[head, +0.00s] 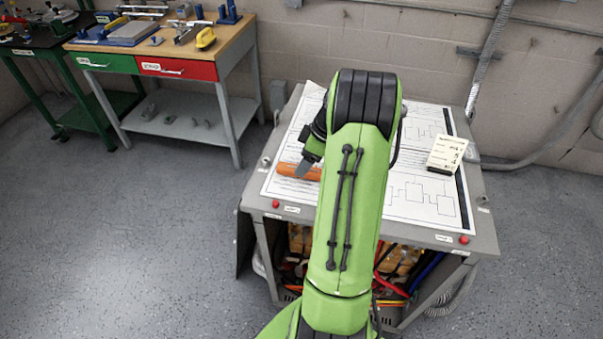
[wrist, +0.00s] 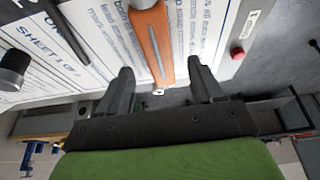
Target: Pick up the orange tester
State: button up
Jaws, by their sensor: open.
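The orange tester (head: 298,172) lies on the printed sheet near the left front of the grey cart, partly hidden by my arm in the head view. In the wrist view the orange tester (wrist: 152,42) is a long bar with a grey strip along it, and its near end reaches between my fingertips. My gripper (wrist: 160,80) is open, with one finger on each side of the tester and a gap on both sides. In the head view my gripper (head: 304,166) is just above the tester, mostly hidden by my arm.
A cream tag-like block (head: 446,152) sits at the cart's right. Red buttons (head: 463,240) mark the front edge of the grey cart (head: 400,229). A workbench (head: 180,68) with tools stands at the back left. The floor to the left is clear.

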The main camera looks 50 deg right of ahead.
jog(key=x, duration=0.3)
jog(key=shift+w+f, duration=0.15)
jog(key=shift+w, duration=0.05)
jog(key=shift+c, duration=0.8)
jog(key=c, duration=1)
